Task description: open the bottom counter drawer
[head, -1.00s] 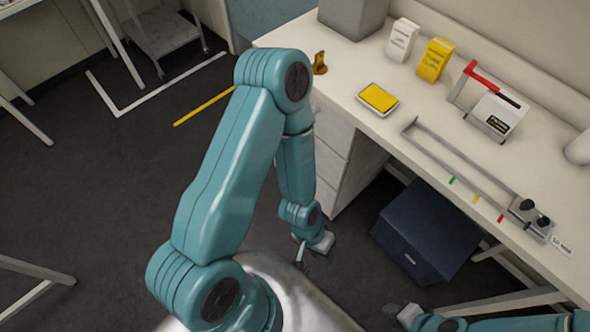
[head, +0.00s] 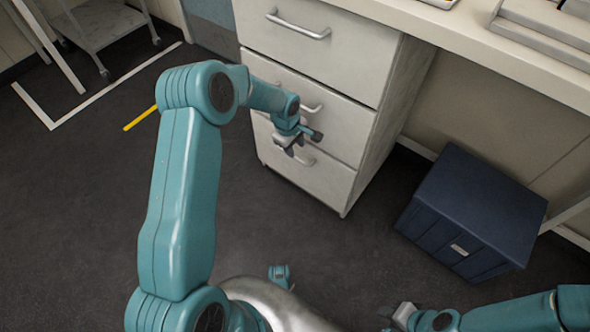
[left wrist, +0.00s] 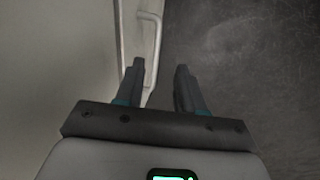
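The bottom counter drawer (head: 328,184) is the lowest of three white drawers and looks shut. Its bar handle (head: 302,157) is partly hidden behind my left gripper (head: 297,140). My left gripper is open and empty, right in front of the lower drawers. In the left wrist view, a bar handle (left wrist: 157,45) runs away from the open fingers of my left gripper (left wrist: 160,82), its near end between the fingertips, closer to the left finger. I cannot tell whether they touch. My right gripper (head: 399,315) is low at the bottom edge, away from the drawers; its opening is unclear.
The middle drawer (head: 335,118) and top drawer (head: 345,50) are shut above. A dark blue box (head: 470,215) stands on the floor right of the cabinet, under the counter (head: 510,55). The floor in front of the drawers is clear. A white cart (head: 108,35) stands at the back left.

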